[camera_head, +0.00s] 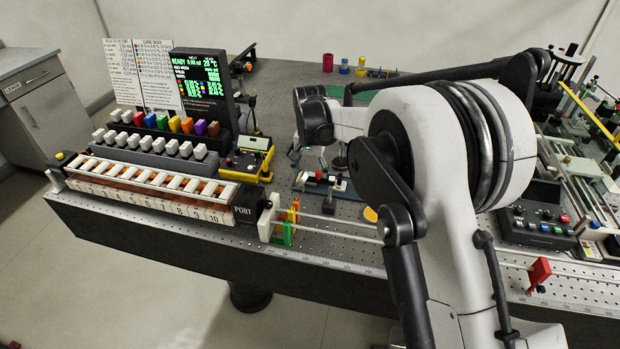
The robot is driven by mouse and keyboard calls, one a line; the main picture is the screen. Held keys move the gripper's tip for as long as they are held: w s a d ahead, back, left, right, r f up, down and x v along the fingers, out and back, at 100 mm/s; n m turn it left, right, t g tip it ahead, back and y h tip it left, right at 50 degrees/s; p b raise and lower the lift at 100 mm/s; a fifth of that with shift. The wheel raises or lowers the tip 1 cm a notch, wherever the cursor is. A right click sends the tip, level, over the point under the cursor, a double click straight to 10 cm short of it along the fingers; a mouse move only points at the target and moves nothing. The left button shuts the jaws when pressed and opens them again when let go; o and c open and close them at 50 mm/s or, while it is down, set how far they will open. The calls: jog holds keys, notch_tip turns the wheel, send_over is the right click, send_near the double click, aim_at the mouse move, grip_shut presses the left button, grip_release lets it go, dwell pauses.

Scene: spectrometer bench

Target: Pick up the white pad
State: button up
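I cannot single out the white pad for certain. Small white blocks (158,144) stand in stepped rows on the rack at the left, and a pale flat piece (583,167) lies among the rails at the right. My arm fills the middle right and hides part of the bench. Its dark wrist hangs over the bench centre. My gripper (294,154) shows only as a small dark part below the wrist, beside a small yellow-and-black device. Its fingers are too small and too covered to tell open from shut.
A numbered white-topped tray (150,190) runs along the front left edge. Behind it stand coloured blocks (187,125) and a dark screen (200,80). The yellow-and-black device (247,160) sits right of the rack. A control box (537,213) stands at the right. Perforated bench (330,237) shows at the front.

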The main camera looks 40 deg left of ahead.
jog(key=shift+c, duration=0.4)
jog(key=c, duration=0.9)
jog(key=shift+c, duration=0.2)
jog(key=shift+r, duration=0.1)
notch_tip(320, 180, up, 10)
jog(key=shift+f+b, duration=0.1)
jog(key=shift+b, duration=0.25)
